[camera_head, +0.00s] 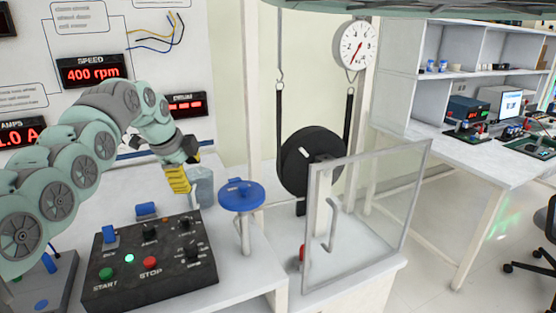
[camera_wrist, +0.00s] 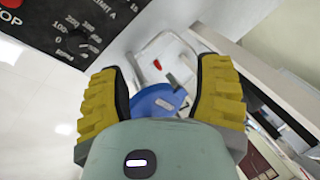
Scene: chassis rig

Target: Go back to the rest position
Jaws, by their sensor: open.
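My gripper (camera_head: 179,179) hangs at the end of my green arm, above the table and behind the black control box (camera_head: 150,285), left of the blue round handwheel (camera_head: 241,195). In the wrist view its two yellow-padded fingers (camera_wrist: 160,88) stand wide apart. Nothing shows held between them. The blue handwheel (camera_wrist: 155,101) shows beyond the fingers, partly hidden by my gripper body. The control box has a lit green button, a red stop button and several black knobs.
A black drum (camera_head: 309,160) stands behind a clear framed guard (camera_head: 368,205). A round dial gauge (camera_head: 355,46) hangs above. The speed display (camera_head: 92,70) reads 400 rpm. A workbench with electronics (camera_head: 480,150) stands at right. Floor between is clear, with a chair at the far right.

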